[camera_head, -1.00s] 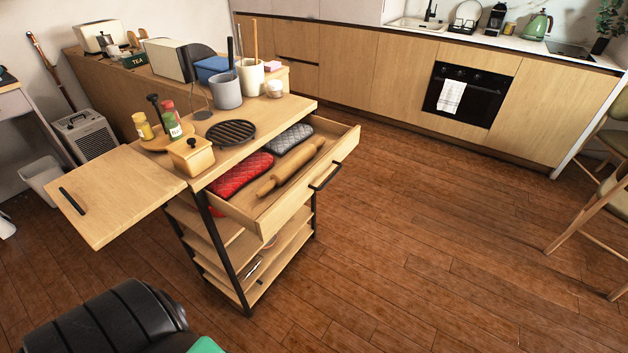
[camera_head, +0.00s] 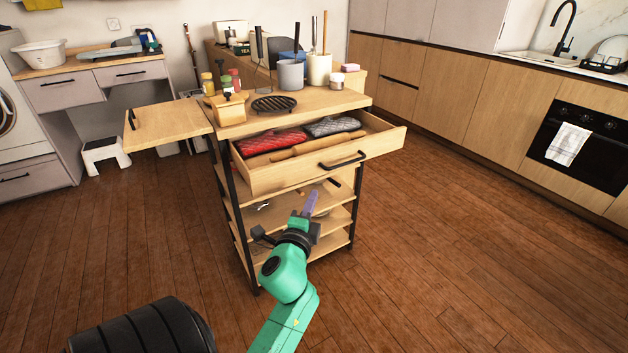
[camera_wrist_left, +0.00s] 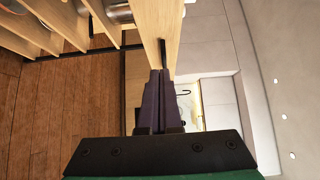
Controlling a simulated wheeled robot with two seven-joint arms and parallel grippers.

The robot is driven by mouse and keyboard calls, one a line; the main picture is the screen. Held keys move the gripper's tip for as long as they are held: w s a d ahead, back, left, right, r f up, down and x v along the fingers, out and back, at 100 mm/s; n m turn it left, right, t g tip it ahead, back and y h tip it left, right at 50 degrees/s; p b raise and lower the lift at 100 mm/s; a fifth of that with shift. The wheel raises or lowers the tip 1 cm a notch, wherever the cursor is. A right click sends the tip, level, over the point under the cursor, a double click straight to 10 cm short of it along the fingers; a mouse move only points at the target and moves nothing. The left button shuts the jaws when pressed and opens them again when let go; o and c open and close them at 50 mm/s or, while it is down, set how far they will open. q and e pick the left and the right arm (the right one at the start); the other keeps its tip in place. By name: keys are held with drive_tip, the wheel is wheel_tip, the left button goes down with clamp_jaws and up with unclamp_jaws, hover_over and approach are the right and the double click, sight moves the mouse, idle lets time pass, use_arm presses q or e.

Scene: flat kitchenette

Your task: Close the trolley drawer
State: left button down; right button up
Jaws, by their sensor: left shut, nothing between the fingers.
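The trolley drawer (camera_head: 282,178) is pulled out from under the trolley top (camera_head: 290,104). Its black bar handle (camera_head: 342,160) is on the front panel. Inside lie a red oven mitt (camera_head: 272,142), a grey mitt (camera_head: 332,126) and a wooden rolling pin (camera_head: 318,145). My left gripper (camera_head: 312,198) is shut and empty, in front of and just below the drawer front in the head view. In the left wrist view, its purple fingertips (camera_wrist_left: 158,76) point toward the drawer front (camera_wrist_left: 158,28) and the dark handle (camera_wrist_left: 164,52); I cannot tell if they touch. My right gripper is out of view.
A side leaf (camera_head: 170,125) sticks out left of the trolley. Jars, a wooden box (camera_head: 228,110), a black trivet (camera_head: 274,104) and utensil pots (camera_head: 291,75) stand on top. Lower shelves (camera_head: 270,216) are below the drawer. The floor (camera_head: 450,250) to the right is clear.

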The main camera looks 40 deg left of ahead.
sight(316, 167)
use_arm(q)
drive_tip(key=x, duration=0.3)
drive_tip(key=a+x, duration=0.1)
drive_tip(key=x, duration=0.5)
drive_tip(key=shift+a+r+p, duration=0.1)
drive_tip(key=shift+a+p, duration=0.3)
drive_tip(key=shift+a, duration=0.05)
drive_tip(key=shift+w+a, duration=0.1)
drive_tip(key=shift+a, duration=0.4)
drive_tip(key=shift+a, duration=0.1)
